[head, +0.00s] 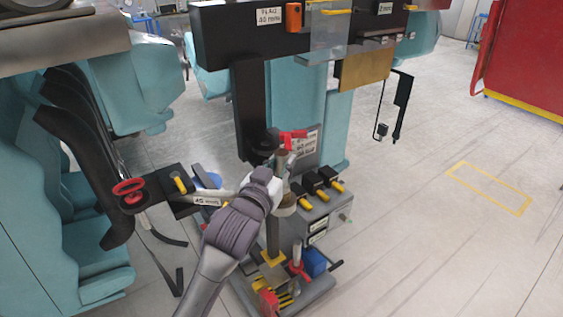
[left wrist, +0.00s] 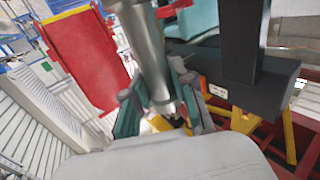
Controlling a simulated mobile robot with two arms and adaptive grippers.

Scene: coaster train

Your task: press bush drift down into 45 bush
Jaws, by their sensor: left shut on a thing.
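My left gripper (head: 280,190) reaches in from the lower left in the head view, at an upright metal cylinder above a cart. In the left wrist view its green-grey fingers (left wrist: 160,105) are shut on a grey metal cylinder (left wrist: 145,50), which looks like the bush drift; its upper part (head: 282,160) shows in the head view. A pale ring (head: 285,206) sits just below the gripper, around or beside a brownish post (head: 273,238). I cannot tell whether the ring is the 45 bush, nor whether the drift touches it. My right gripper is not in view.
A "45 mm" label (head: 206,201) is on a bracket left of the gripper. Black blocks with yellow tips (head: 322,183) stand close to its right. A red handle (head: 292,139) is near the drift's top. A dark overhead beam (head: 225,40) spans above. Floor at right is clear.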

